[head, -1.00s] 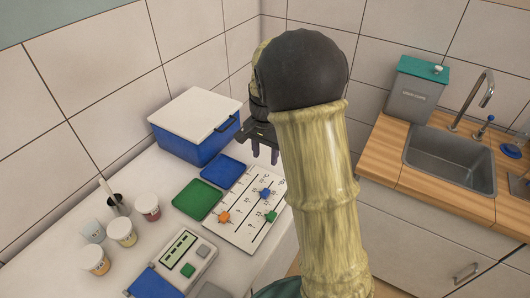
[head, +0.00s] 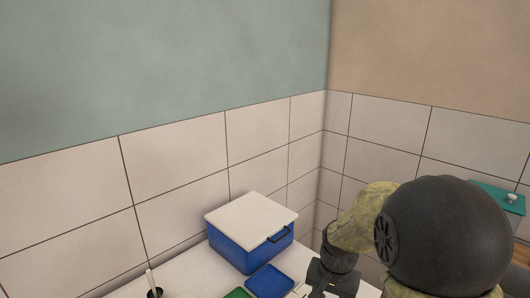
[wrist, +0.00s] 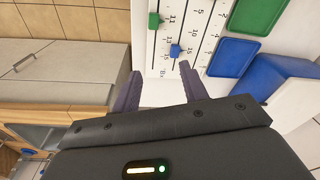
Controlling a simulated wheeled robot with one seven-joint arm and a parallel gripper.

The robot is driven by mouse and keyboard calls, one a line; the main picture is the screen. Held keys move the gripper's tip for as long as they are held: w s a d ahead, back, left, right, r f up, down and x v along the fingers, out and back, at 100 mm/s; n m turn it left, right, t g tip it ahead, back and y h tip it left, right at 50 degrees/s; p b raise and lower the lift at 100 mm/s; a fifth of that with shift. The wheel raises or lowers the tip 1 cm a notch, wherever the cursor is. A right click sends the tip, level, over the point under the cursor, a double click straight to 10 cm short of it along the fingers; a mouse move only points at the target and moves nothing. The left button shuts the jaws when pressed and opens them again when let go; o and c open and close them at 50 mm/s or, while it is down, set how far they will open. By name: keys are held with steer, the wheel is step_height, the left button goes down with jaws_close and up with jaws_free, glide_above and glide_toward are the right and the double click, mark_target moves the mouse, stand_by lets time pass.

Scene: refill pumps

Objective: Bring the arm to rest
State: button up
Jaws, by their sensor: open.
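My gripper (wrist: 158,82) is open in the wrist view, with two dark purple fingers apart and nothing between them. A white scale board (wrist: 188,32) with a green slider (wrist: 154,20) and a blue slider (wrist: 175,51) lies beyond the fingertips, apart from them. In the head view my arm is at the lower right, bent at a dark round joint. My gripper's dark body shows right of the blue box at the lower edge, and its fingertips are cut off there.
A blue box (head: 252,252) with a white lid (head: 251,218) stands on the white counter near the wall corner. A blue tray (head: 269,282) and a green tray (head: 238,294) lie in front. A teal-lidded container (head: 498,197) is at the right. Tiled walls stand behind.

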steer(key=s+n+t, duration=0.1)
steer(key=s+n, duration=0.4)
steer(key=s, duration=0.5)
steer(key=shift+f, duration=0.4)
steer(key=shift+w, duration=0.1)
stand_by(0.5)
